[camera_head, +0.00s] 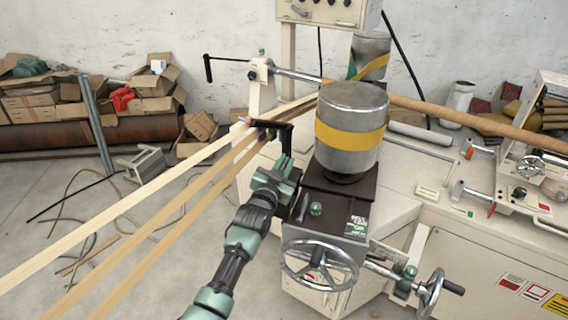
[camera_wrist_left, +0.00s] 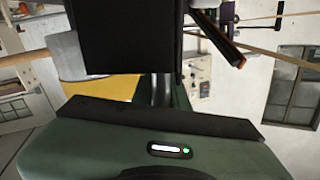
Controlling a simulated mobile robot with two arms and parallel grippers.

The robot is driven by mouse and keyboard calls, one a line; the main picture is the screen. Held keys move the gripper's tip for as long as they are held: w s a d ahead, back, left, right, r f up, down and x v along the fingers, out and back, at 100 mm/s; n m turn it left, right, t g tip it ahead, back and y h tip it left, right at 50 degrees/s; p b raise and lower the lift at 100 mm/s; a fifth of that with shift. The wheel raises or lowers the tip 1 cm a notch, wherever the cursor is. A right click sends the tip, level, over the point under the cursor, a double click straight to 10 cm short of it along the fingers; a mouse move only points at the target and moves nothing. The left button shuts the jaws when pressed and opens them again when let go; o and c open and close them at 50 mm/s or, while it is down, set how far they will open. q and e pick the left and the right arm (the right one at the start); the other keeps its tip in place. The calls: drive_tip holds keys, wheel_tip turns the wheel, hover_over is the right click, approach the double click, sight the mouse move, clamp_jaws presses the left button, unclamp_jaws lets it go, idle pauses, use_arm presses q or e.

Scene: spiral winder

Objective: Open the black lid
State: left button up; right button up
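A black lid-like plate with a downturned end (camera_head: 272,125) sits at the machine's left, where the pale strips enter, beside the metal drum. My left gripper (camera_head: 285,165) is just below and in front of it in the head view, pointing up towards it. I cannot tell whether they touch. In the left wrist view a large dark panel (camera_wrist_left: 125,35), perhaps this lid, fills the upper middle close to the camera. My green gripper body lies below it; the fingertips are not clear there, so their opening cannot be told. My right gripper is not in view.
The grey drum with a yellow band (camera_head: 350,130) stands close to the right of my left gripper. A handwheel (camera_head: 320,265) is below it. Long pale strips (camera_head: 120,215) run past on the left. Cardboard boxes (camera_head: 150,90) lie by the back wall.

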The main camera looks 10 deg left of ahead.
use_arm(q)
drive_tip(key=o, duration=0.3)
drive_tip(key=shift+w+f, duration=0.1)
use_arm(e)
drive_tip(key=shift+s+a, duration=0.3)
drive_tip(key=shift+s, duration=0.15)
